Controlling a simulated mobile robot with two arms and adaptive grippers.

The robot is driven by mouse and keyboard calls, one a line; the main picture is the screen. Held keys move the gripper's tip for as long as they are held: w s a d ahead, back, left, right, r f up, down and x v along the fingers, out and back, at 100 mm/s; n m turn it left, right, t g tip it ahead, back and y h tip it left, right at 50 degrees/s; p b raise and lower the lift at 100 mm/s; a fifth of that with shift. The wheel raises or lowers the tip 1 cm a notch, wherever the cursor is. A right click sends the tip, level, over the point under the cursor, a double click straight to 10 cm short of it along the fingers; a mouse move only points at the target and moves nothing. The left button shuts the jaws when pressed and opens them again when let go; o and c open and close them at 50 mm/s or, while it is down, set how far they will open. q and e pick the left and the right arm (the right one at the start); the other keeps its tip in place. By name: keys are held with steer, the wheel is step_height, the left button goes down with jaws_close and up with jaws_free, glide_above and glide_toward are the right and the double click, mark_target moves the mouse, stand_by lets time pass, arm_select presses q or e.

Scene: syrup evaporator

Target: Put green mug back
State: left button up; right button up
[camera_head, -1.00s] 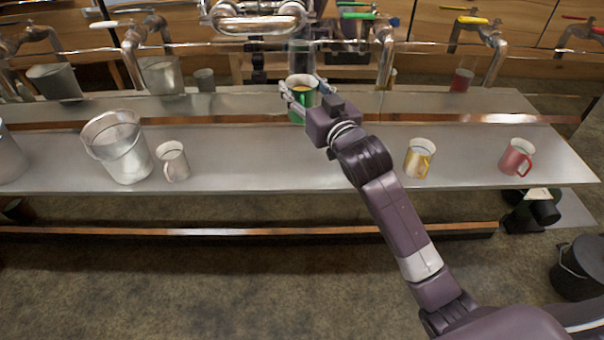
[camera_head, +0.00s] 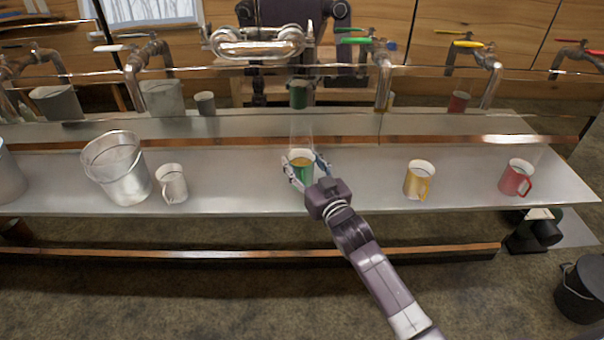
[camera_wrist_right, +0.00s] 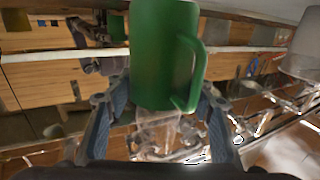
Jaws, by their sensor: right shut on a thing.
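The green mug (camera_head: 300,174) is upright over the middle of the long metal shelf (camera_head: 240,185), with amber liquid inside. My right gripper (camera_head: 305,166) is shut on it, one finger on each side. In the right wrist view the mug's green wall (camera_wrist_right: 160,55) fills the top middle between the fingers (camera_wrist_right: 160,98), with its handle to the right. I cannot tell whether its base touches the shelf. My left gripper is not in view.
A yellow mug (camera_head: 417,180) and a red mug (camera_head: 515,178) stand to the right on the shelf. A pale metal mug (camera_head: 172,184) and a metal bucket (camera_head: 120,172) stand to the left. Taps line the shiny back wall, including a green-handled one (camera_head: 380,65).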

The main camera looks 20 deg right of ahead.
mark_target(306, 180)
steer(key=shift+f, duration=2.05)
steer(key=o, duration=1.1)
steer(key=shift+f, duration=0.2)
steer(key=o, duration=0.4)
steer(key=shift+s+r, duration=0.1)
steer(key=shift+r, duration=0.05)
steer(key=s, duration=0.4)
steer(key=s+d, duration=0.1)
steer(key=s, duration=0.3)
steer(key=s+b, duration=0.1)
steer(key=s, duration=0.3)
steer(key=shift+d, duration=0.15)
steer(key=shift+w, duration=0.1)
